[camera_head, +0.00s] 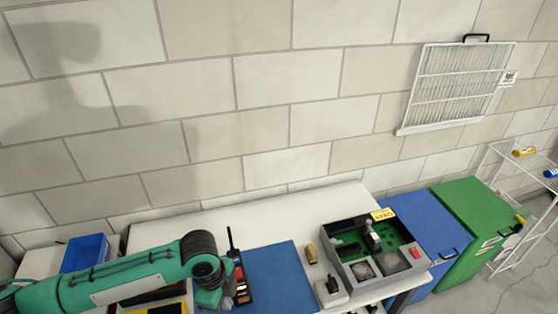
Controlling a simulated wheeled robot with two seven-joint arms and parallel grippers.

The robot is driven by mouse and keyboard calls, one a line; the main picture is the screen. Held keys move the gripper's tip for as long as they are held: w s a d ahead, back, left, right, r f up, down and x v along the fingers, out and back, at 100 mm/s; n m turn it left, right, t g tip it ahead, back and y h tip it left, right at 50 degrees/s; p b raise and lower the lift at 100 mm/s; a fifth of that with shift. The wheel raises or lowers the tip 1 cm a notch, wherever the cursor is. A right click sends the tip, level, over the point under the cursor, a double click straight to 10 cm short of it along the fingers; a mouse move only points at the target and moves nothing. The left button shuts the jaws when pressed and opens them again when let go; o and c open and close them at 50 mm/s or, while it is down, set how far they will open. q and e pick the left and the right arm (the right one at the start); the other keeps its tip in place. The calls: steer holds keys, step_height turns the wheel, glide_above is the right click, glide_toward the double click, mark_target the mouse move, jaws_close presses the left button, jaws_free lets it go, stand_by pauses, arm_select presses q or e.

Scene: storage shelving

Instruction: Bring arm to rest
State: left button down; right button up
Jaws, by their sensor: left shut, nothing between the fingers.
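My left arm (110,285), green with black joints, comes in from the left along the bottom edge. Its left gripper (213,297) hangs at the end, low over the table beside the blue mat. It is shut, and no object shows in it. The fingertips are hard to make out near the bottom edge. My right gripper is not in view.
A white table (290,218) stands against the block wall. On it are a blue mat (275,280), a dark handheld device (238,275) close to my wrist, a grey open case (365,285) and a blue bin (85,255). Blue (425,225) and green (470,205) cabinets stand right.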

arm_select(q)
steer(key=s+d+r+n+t+h, duration=0.1)
steer(key=s+d+n+t+h, duration=0.2)
steer(key=s+d+n, duration=0.35)
steer(key=s+a+f+n+y, duration=0.2)
steer(key=s+a+n, duration=0.35)
steer(key=a, duration=0.35)
steer(key=s+a+f+n+y, duration=0.1)
steer(key=s+a+n+y, duration=0.2)
steer(key=s+a+n, duration=0.35)
steer(key=s+f+b+x, duration=0.1)
steer(key=s+x, duration=0.1)
steer(key=x, duration=1.3)
steer(key=s+b+x, duration=0.1)
steer(key=s+x, duration=0.1)
steer(key=x, duration=1.4)
steer(key=s+a+f, duration=0.2)
steer(key=s+f, duration=0.8)
steer(key=f, duration=0.1)
steer(key=s+a+f+g+b, duration=0.1)
steer(key=s+a+f, duration=0.1)
steer(key=s+f, duration=0.8)
step_height(320, 180, down, 2)
steer(key=shift+s+f+g, duration=0.1)
steer(key=shift+s+g, duration=0.15)
steer(key=shift+g, duration=0.05)
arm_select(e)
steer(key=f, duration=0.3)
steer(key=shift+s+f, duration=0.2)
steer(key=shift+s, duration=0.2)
